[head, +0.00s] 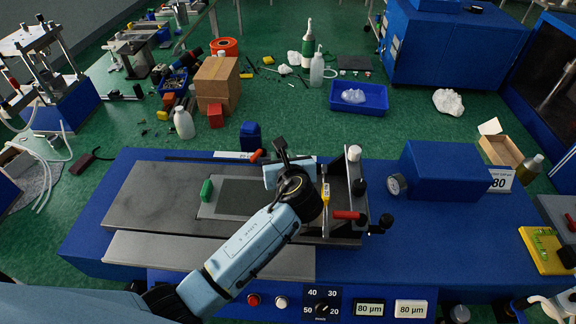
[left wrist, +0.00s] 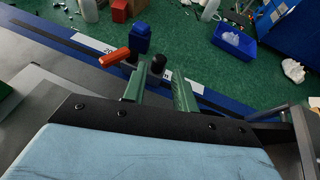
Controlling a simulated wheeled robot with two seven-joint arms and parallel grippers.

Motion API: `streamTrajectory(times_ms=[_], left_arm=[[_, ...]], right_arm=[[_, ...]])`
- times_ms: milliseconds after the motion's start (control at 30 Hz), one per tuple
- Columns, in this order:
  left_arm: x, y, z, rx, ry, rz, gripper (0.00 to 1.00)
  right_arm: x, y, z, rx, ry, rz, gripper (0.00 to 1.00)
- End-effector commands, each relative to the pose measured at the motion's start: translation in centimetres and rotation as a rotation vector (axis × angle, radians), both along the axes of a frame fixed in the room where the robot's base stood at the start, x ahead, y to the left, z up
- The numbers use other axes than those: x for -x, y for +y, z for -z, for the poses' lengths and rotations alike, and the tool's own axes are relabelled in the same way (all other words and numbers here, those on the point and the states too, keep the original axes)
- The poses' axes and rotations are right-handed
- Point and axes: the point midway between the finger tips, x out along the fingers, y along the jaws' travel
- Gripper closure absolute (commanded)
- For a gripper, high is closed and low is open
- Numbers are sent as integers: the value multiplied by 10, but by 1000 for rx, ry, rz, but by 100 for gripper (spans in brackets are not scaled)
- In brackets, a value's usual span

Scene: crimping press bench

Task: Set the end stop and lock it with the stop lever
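My left gripper (left wrist: 159,76) is open, with its two green fingers apart. It reaches over the far edge of the press bed in the head view (head: 281,148). A black upright post with a round top (left wrist: 158,62) shows between the fingertips; I cannot tell whether it touches them. A lever with an orange-red handle (left wrist: 115,57) lies just left of the fingers; its handle also shows in the head view (head: 257,155). A white scale strip (left wrist: 95,43) marked 20 runs along the rail. My arm hides much of the end stop area. My right gripper is not seen.
The blue bench (head: 410,235) carries grey plates (head: 150,195), a green handle (head: 206,190), a red-handled lever (head: 347,215), a gauge (head: 396,184) and a blue housing (head: 445,168). A blue block (head: 250,136) stands behind the bench.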

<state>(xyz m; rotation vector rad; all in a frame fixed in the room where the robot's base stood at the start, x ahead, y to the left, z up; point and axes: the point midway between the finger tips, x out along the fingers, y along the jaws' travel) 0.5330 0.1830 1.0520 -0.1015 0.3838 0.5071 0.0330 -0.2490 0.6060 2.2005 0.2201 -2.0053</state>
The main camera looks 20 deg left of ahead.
Motion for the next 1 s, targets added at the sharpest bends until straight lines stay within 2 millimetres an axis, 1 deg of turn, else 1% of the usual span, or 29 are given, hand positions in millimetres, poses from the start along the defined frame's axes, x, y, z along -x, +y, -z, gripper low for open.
streamTrajectory(times_ms=[33, 200, 300, 433, 567, 833, 933, 1000], left_arm=[[11, -7, -5, 4, 0, 2, 72], [38, -22, -18, 4, 0, 2, 72], [48, -28, -23, 2, 0, 1, 72], [56, -32, -26, 2, 0, 1, 72], [58, -33, -27, 0, 1, 0, 72], [56, -34, -28, 2, 0, 6, 72], [46, -38, -32, 20, -1, 39, 72], [33, -45, -38, 42, 4, 89, 72]], right_arm=[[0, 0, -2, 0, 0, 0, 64], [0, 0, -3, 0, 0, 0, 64], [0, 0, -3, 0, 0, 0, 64], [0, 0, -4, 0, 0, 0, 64], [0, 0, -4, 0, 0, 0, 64], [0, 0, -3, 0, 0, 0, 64], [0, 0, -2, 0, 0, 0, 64], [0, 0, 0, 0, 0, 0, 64]])
